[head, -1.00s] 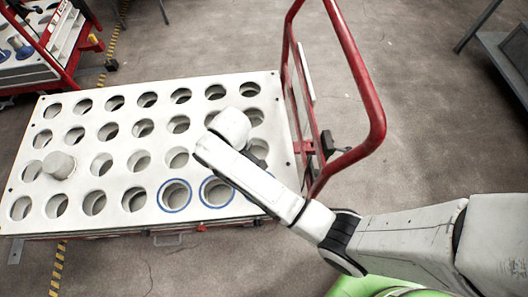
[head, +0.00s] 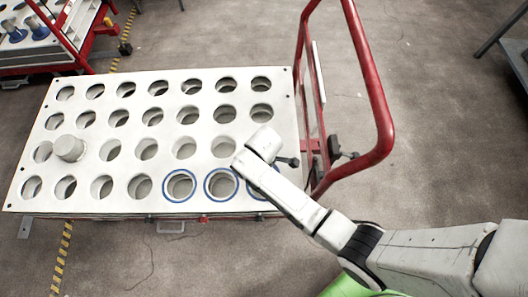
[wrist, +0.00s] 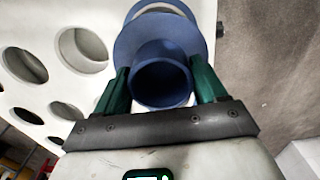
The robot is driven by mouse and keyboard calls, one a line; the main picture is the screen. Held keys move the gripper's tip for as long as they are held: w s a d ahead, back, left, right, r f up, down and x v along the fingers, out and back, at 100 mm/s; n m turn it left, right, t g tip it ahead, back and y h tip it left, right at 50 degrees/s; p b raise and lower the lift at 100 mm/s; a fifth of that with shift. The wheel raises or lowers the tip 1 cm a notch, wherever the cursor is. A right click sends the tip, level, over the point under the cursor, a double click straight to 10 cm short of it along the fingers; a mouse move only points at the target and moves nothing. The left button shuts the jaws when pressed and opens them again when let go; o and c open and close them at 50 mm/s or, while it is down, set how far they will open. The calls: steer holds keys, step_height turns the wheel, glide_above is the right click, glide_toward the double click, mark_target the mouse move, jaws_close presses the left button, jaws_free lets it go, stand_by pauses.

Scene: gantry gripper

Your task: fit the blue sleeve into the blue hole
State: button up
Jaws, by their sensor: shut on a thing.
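In the wrist view my gripper (wrist: 160,78) is shut on the blue sleeve (wrist: 160,50), one green finger on each side of its tube. The sleeve's open end faces the camera and its wide flange is on the far side. In the head view my arm's end hides the sleeve and fingers, over the right part of the white plate (head: 205,153). Blue-ringed holes lie in the plate's front row: the left one (head: 181,186) and the middle one (head: 221,186) are clear and look empty. The right one (head: 252,186) is partly hidden under my arm.
A white cylinder (head: 69,148) stands on the plate at left, among several plain holes. A red handle frame (head: 370,100) rises at the plate's right end. Another red cart (head: 75,45) stands at back left. Open floor lies in front.

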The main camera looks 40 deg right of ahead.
steer(key=shift+d+r, duration=0.1)
steer(key=shift+r, duration=0.05)
step_height(320, 180, down, 6)
steer(key=b, duration=0.4)
steer(key=shift+p, duration=0.65)
stand_by(1.7)
steer(key=shift+f+b, duration=1.15)
steer(key=shift+f, duration=0.5)
steer(key=o, duration=1.3)
step_height(320, 180, up, 11)
steer(key=p, duration=0.3)
steer(key=shift+f, duration=0.1)
